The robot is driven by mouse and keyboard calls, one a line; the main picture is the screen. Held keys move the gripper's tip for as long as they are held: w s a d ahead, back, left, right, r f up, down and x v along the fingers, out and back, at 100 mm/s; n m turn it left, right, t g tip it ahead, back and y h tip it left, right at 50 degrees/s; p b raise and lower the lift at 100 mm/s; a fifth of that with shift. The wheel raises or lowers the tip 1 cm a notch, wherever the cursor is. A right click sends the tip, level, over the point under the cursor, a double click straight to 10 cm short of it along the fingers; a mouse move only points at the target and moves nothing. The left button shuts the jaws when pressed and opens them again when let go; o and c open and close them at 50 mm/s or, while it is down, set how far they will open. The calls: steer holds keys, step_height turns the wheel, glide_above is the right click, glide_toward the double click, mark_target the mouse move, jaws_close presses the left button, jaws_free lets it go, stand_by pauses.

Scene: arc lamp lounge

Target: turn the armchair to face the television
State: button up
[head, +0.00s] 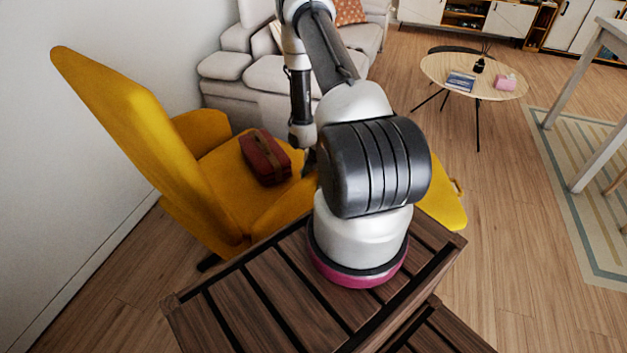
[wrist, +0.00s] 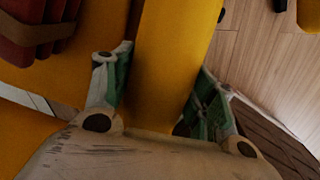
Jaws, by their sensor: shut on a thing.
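The yellow armchair (head: 215,190) stands left of centre in the head view. Its tall back is at the left near the white wall, and its seat opens towards the right. A dark red case with a brown strap (head: 264,157) lies on the seat; part of it shows in the wrist view (wrist: 45,30). In the wrist view my gripper (wrist: 165,62) has its green-padded fingers on either side of the yellow armrest (wrist: 172,45), shut on it. No television is in view.
A grey sofa (head: 265,75) stands just behind the armchair. A round table (head: 440,75) with a book and small items is at back right. White-legged furniture (head: 575,115) stands on a striped rug (head: 590,225) at right. Bare wooden floor lies between.

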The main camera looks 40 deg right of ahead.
steer(key=o, duration=1.4)
steer(key=r, duration=0.4)
steer(key=s+r, duration=0.1)
steer(key=r, duration=0.7)
steer(key=shift+s+d, duration=0.15)
steer(key=shift+s, duration=0.05)
